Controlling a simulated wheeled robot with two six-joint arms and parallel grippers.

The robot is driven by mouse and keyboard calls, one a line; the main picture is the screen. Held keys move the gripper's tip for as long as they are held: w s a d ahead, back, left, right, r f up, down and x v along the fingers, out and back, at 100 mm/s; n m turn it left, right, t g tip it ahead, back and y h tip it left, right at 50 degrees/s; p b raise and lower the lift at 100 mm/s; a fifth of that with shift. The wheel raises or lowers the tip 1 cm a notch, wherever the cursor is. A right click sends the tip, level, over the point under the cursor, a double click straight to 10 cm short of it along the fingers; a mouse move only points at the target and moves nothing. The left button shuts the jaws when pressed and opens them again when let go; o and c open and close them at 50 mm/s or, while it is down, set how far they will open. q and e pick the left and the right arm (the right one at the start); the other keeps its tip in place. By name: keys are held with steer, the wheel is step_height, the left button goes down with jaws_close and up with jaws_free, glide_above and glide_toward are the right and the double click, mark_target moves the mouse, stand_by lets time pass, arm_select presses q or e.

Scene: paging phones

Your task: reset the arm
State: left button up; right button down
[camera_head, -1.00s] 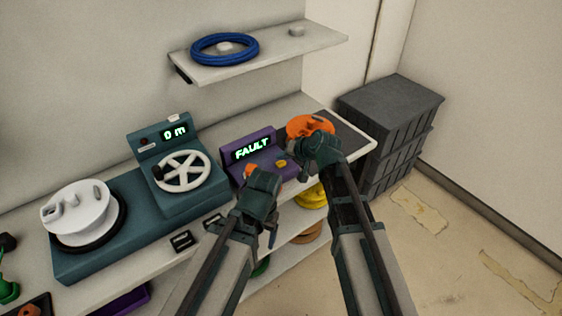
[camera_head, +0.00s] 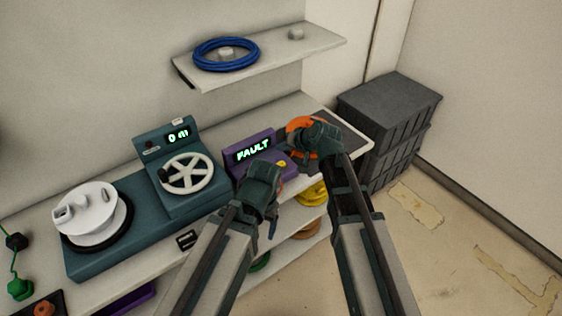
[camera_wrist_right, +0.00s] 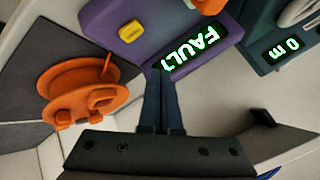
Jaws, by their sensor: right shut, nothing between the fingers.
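My right gripper (camera_head: 318,140) is over the right end of the bench, in front of the orange reel (camera_head: 300,125) and partly hiding it. In the right wrist view its fingers (camera_wrist_right: 162,95) are shut together and empty, beside the purple tester (camera_wrist_right: 165,35). The orange reel (camera_wrist_right: 80,92) lies there on a dark mat, apart from the fingers. My left gripper (camera_head: 262,185) is in front of the purple tester (camera_head: 258,150), whose display reads FAULT. Its fingertips do not show clearly.
A teal winding machine (camera_head: 150,205) with a white handwheel, a white spool (camera_head: 95,215) and a 0 m display fills the bench's left. A blue cable coil (camera_head: 226,53) lies on the upper shelf (camera_head: 300,45). Grey crates (camera_head: 385,125) stand right. Yellow coils (camera_head: 312,193) lie below.

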stand_by(0.6)
steer(key=s+d+f+n+g+h, duration=0.1)
steer(key=s+f+g+h, duration=0.1)
steer(key=s, duration=0.6)
steer(key=s+d+f+n+g+h, duration=0.2)
steer(key=s+h, duration=0.1)
steer(key=s, duration=0.6)
steer(key=s+d+f+n+g+h, duration=0.1)
steer(key=s+d+f+g+h, duration=0.1)
steer(key=s, duration=0.6)
steer(key=shift+s+d+f+g+h, duration=0.25)
steer(key=shift+s+f+g+h, duration=0.1)
steer(key=shift+g, duration=0.25)
